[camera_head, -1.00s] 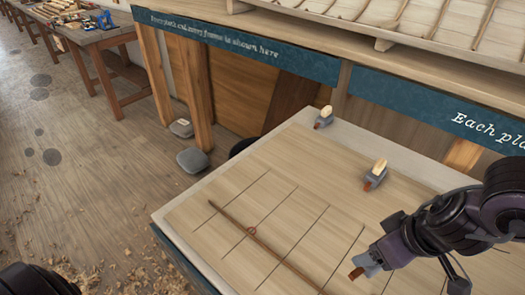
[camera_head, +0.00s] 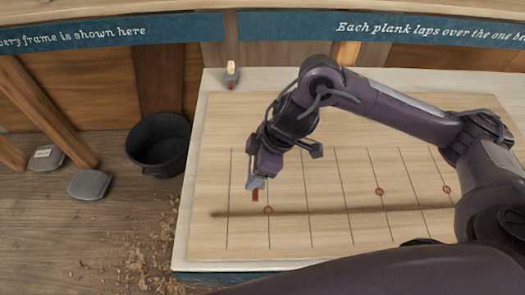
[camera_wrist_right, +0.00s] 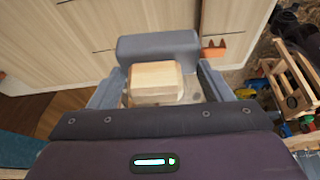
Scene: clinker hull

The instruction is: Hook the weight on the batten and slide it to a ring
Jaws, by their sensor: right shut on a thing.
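My right gripper (camera_head: 257,181) is shut on a grey weight (camera_head: 252,185) with a red-brown hook, over the left part of the board. The hook shows just above the thin brown batten (camera_head: 320,210) in the picture, with a small gap. In the right wrist view the weight (camera_wrist_right: 157,47) has a grey body, a pale wooden block between the fingers (camera_wrist_right: 160,88), and an orange hook at right. Red rings mark the board: one (camera_head: 268,210) at the batten near the hook, others (camera_head: 379,191) (camera_head: 447,189) farther right. My left gripper is not in view.
Another weight (camera_head: 232,75) stands at the board's back left. My right arm covers much of the board's back and right side. A black bucket (camera_head: 160,145) and grey floor weights (camera_head: 89,184) are left of the bench. The board's front left is clear.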

